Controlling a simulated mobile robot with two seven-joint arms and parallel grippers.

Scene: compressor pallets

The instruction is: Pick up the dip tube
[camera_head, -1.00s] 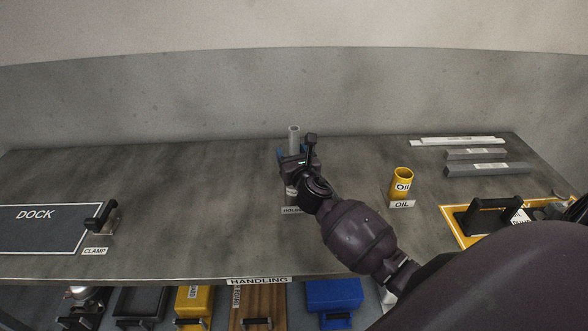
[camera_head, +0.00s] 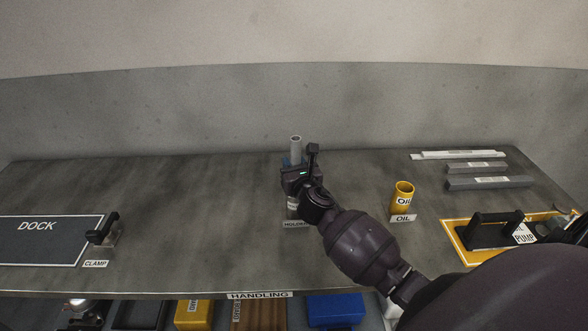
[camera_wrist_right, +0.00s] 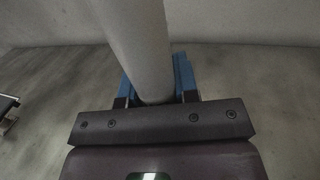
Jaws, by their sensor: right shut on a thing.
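The dip tube (camera_head: 296,147) is a grey hollow tube standing upright at the back middle of the bench. My right gripper (camera_head: 291,164) is shut on it, with blue fingers on either side. In the right wrist view the tube (camera_wrist_right: 137,45) rises between the blue fingers of the gripper (camera_wrist_right: 157,80). The holder (camera_head: 294,212) shows below the gripper, with its label in front. The tube's lower end is hidden by my gripper, so I cannot tell whether it is seated in the holder. My left gripper is out of view.
A yellow oil cup (camera_head: 402,197) stands to the right. Grey bars (camera_head: 490,183) lie at the back right, and a yellow-edged pump tray (camera_head: 462,243) is at the right. A dock plate (camera_head: 45,250) and clamp (camera_head: 104,236) are at the left. The bench's left middle is clear.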

